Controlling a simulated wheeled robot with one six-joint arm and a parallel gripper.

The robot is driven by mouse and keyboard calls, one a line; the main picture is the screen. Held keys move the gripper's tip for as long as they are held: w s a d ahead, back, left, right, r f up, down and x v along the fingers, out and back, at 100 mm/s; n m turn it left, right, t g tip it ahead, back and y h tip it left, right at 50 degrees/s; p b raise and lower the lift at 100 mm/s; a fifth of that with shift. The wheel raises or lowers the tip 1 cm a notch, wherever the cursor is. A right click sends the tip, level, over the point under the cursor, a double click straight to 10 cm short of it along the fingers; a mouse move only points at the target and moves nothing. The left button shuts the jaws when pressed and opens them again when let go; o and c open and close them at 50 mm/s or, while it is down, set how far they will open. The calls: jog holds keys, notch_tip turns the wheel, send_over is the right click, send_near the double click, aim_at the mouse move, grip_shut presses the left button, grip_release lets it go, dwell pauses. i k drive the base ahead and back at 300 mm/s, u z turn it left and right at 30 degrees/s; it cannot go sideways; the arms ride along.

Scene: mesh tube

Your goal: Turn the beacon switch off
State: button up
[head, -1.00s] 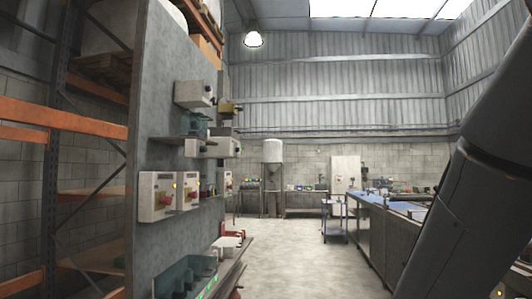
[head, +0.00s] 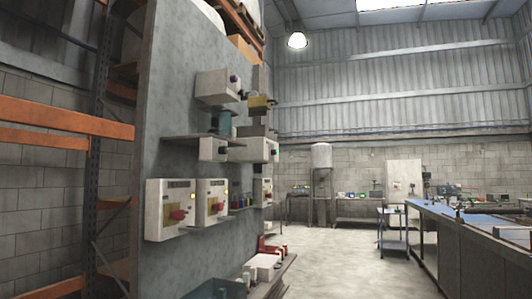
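Several pale switch boxes are fixed to a grey upright panel (head: 165,110) left of centre. Two boxes low on the panel, a left box (head: 168,209) and a box to its right (head: 211,201), each carry a red knob and a small yellow light. I cannot tell which one is the beacon switch; labels are too small to read. My gripper is not in view.
Orange racking (head: 60,115) stands at left. A blue-topped bench (head: 470,222) runs along the right, with a small trolley (head: 393,232) beside it. The floor (head: 335,262) between is clear.

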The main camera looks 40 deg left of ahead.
aim_at(222, 150)
jog(key=u, duration=0.05)
jog(key=i, duration=0.65)
jog(key=u, duration=0.8)
jog(key=i, duration=0.55)
jog(key=u, duration=0.6)
